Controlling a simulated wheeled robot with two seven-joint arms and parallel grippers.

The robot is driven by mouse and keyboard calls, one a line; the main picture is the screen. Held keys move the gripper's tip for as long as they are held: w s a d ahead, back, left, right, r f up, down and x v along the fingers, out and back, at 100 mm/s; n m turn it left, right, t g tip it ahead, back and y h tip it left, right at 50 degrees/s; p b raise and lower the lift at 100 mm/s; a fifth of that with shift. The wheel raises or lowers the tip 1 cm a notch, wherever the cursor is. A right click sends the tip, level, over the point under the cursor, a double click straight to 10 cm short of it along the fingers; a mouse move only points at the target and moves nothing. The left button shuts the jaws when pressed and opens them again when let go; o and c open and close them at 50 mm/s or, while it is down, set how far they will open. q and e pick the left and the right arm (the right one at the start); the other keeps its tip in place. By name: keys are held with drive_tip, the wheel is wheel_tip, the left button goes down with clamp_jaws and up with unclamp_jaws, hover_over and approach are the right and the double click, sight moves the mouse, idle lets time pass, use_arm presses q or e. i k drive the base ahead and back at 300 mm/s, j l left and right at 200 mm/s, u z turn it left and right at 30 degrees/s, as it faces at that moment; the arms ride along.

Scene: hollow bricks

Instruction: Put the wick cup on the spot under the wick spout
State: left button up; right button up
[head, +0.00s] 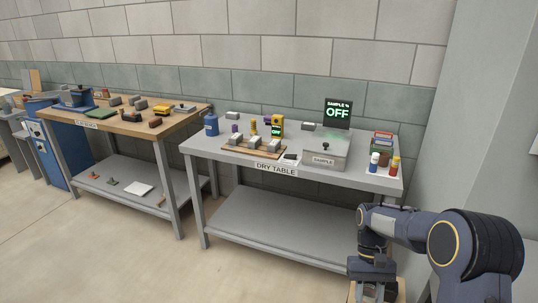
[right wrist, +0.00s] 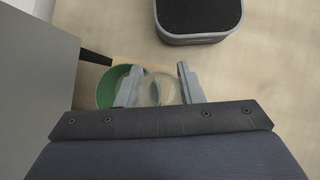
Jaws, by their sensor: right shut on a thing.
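My right gripper (right wrist: 160,84) is low at the bottom right of the head view, to the right of the dry table and apart from it. It also shows in the head view (head: 374,291). In the right wrist view its two fingers are shut on a clear, round cup (right wrist: 160,92), seen from above, which looks like the wick cup. A green round bowl (right wrist: 106,90) lies just left of the fingers, partly hidden by the left one. I cannot make out the wick spout or the spot under it. My left gripper is not in view.
The grey dry table (head: 230,152) holds a sample box (head: 326,154), a dark screen reading OFF (head: 337,113), a board of grey bricks and bottles. A wooden bench (head: 120,121) with blocks stands left. Open floor (head: 100,235) lies in front.

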sight(203, 140)
drive_tip(key=i+j, duration=0.45)
drive_tip(key=j, duration=0.15)
drive_tip(key=i+j, duration=0.45)
drive_tip(key=j, duration=0.2)
drive_tip(key=i+j, duration=0.45)
drive_tip(key=j, duration=0.15)
drive_tip(key=i+j, duration=0.5)
drive_tip(key=j, duration=0.15)
